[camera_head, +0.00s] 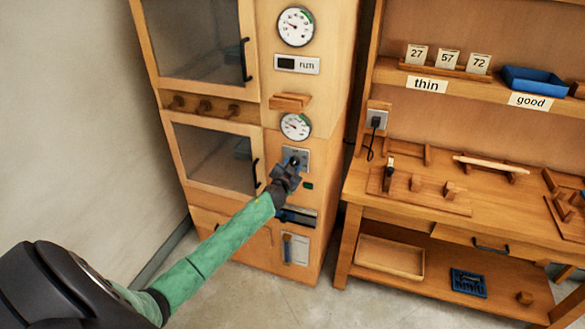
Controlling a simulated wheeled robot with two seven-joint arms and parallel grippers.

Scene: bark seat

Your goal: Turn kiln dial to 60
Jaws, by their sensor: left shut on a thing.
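The kiln (330,70) is a tall wooden cabinet with two glazed doors. Its front carries an upper round gauge (296,27) and a lower round gauge (295,126), both white with a needle; their figures are too small to read. Below the lower gauge is a small grey plate (303,153) with a dark knob, largely hidden by my gripper. My left arm reaches in from the lower left in a green sleeve. My left gripper (291,170) is at this plate, shut on the knob, which I take to be the dial. My right gripper is not in view.
A small display reading "run" (297,65) and a wooden ledge (290,102) sit above the lower gauge. A workbench (390,220) with wooden parts stands to the right. Above it, a shelf holds cards (447,58) and a blue tray (540,82). Floor is clear in front.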

